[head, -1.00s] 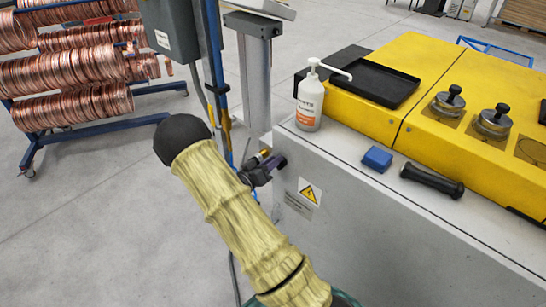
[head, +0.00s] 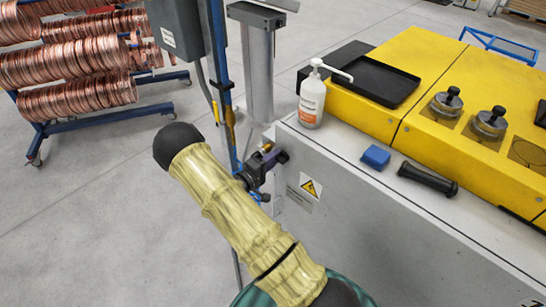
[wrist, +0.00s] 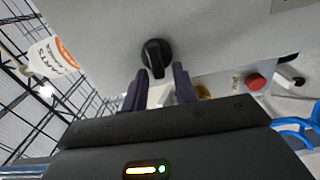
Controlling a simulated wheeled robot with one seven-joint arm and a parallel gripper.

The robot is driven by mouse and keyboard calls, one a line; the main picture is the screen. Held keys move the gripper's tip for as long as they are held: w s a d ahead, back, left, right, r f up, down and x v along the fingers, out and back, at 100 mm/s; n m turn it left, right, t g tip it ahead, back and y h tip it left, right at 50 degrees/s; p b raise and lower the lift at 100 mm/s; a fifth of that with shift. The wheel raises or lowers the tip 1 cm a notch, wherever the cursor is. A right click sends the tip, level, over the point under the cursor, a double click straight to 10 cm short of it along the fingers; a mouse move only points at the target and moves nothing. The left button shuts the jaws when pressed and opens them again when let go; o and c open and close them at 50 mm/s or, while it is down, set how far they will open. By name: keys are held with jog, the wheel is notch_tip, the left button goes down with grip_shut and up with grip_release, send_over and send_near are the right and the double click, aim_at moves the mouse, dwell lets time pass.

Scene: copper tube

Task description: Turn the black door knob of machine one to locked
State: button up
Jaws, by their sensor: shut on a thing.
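The black door knob (wrist: 157,56) shows in the wrist view on a pale grey panel, its grip bar pointing down the picture toward my gripper. My gripper (wrist: 159,82) has its two dark fingers on either side of the bar's lower end and is shut on it. In the head view my gripper (head: 272,161) is at the left end face of the grey machine cabinet (head: 325,228). The knob is hidden there behind my arm and gripper.
A white pump bottle (head: 312,100), a blue block (head: 376,157) and a black handle (head: 427,180) are on the cabinet top beside a yellow housing (head: 370,118). A post (head: 260,70) stands behind my gripper. A copper coil rack (head: 75,80) stands at the left.

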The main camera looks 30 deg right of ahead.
jog(key=shift+f+n, duration=0.15)
jog(key=shift+n, duration=0.25)
jog(key=o, duration=0.6)
jog(key=shift+o, duration=0.2)
jog(key=b+v, duration=0.3)
jog(key=v, duration=1.4)
jog(key=shift+a+b, duration=0.2)
jog(key=shift+b, duration=0.1)
